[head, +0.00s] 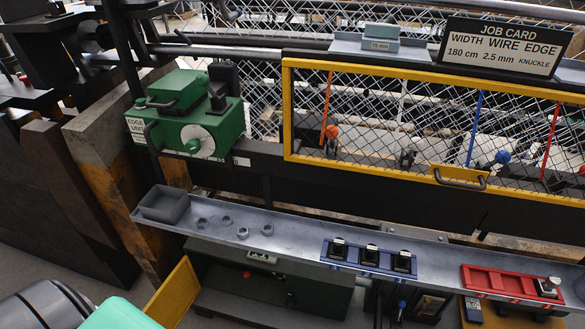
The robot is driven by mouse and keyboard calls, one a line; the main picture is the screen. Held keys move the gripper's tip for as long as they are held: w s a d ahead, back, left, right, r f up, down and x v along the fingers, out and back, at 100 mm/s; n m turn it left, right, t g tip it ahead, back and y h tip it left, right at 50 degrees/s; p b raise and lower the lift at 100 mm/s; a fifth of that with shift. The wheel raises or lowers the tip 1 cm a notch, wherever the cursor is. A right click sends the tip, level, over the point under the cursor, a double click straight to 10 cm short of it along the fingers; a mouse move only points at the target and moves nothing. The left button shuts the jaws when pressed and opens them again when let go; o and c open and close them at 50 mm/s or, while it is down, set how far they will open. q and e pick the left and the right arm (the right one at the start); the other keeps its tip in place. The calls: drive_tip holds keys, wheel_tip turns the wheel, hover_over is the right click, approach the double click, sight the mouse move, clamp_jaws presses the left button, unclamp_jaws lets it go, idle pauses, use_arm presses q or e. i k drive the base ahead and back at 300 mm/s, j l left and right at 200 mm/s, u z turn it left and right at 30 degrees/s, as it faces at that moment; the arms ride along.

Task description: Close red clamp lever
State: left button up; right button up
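At the right, behind the yellow-framed mesh guard (289,110), a thin red bar (550,142) leans slightly. A red knob (582,170) shows at the picture's right edge, partly cut off; I cannot tell whether it is the red clamp lever's handle or whether that lever is open. A blue bar (474,128) with a blue knob (502,157) and an orange bar (327,108) with an orange knob (332,132) are behind the same mesh. The guard is down and has a handle (459,179). Neither gripper is in view; only part of my arm shows at lower left.
A grey shelf (300,248) runs below the guard, with several nuts (242,233), a blue tray (340,264) of dark blocks and a red tray (500,282) with one block. A green edge unit (185,115) stands at left. A job card (502,50) stands above.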

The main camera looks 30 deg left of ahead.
sight(247, 273)
drive_tip(key=j+u, duration=0.25)
drive_tip(key=u, duration=0.2)
drive_tip(key=j+u, duration=0.3)
drive_tip(key=u, duration=0.2)
